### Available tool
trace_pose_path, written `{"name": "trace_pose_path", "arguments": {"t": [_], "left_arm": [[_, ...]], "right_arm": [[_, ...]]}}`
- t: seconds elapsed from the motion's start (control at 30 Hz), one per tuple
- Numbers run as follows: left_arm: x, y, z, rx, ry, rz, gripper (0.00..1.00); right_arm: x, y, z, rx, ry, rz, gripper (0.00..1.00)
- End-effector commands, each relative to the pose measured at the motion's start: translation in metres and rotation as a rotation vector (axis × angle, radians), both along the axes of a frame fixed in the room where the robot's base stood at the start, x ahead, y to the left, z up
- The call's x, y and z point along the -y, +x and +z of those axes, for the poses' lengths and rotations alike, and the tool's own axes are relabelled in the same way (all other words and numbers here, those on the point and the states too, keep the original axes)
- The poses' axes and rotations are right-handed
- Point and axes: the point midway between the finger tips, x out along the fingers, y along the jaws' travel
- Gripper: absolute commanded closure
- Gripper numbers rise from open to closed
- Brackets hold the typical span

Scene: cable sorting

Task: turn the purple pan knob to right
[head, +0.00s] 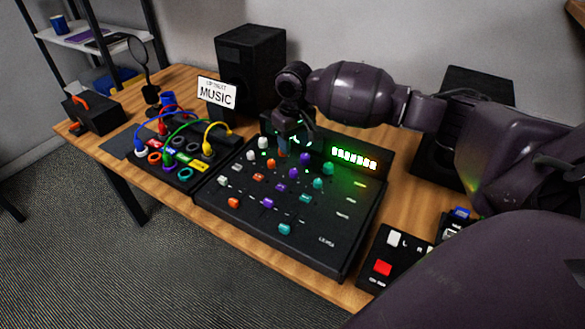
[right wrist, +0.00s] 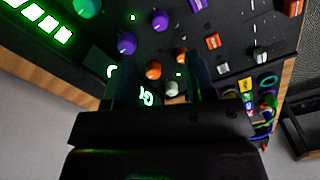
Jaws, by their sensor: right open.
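The black mixer (head: 313,235) lies on the table with rows of coloured knobs. Two round purple knobs show on it: one nearer the display (head: 305,159) and one just below it (head: 293,173). In the right wrist view they are the purple knob (right wrist: 126,43) and the purple knob (right wrist: 159,20), upper middle. Which is the pan knob I cannot tell, as labels are unreadable. My right gripper (head: 292,143) hangs over the mixer's back edge. Its jaws (right wrist: 163,75) are open, with orange and white knobs showing between and beyond the fingers. My left gripper is not in view.
Teal knobs (head: 328,168) stand right of the purple ones. A lit green display (head: 354,158) is behind. A patch panel with cables (head: 180,160) lies left. A black speaker (head: 250,70) and MUSIC sign (head: 216,92) stand behind. A red-button box (head: 385,265) is at right.

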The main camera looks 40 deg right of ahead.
Motion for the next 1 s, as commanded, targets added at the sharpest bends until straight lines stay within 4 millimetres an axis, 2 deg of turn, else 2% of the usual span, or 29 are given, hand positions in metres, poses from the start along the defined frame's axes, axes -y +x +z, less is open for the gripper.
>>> {"name": "trace_pose_path", "arguments": {"t": [0.03, 0.3, 0.5, 0.7, 1.0], "left_arm": [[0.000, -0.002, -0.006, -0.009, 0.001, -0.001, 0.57], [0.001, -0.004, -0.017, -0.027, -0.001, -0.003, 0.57], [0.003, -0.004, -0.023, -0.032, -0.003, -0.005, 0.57], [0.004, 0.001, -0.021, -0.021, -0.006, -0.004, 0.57], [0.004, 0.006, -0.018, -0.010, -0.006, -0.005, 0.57]], "right_arm": [[0.000, -0.001, -0.012, -0.007, 0.001, 0.000, 0.50], [0.000, -0.001, -0.060, -0.007, 0.001, 0.003, 0.50], [0.000, 0.000, -0.086, -0.003, 0.000, 0.002, 0.50], [0.000, 0.000, -0.097, 0.000, 0.000, 0.002, 0.50], [0.000, 0.000, -0.097, 0.003, 0.000, 0.003, 0.50]]}}
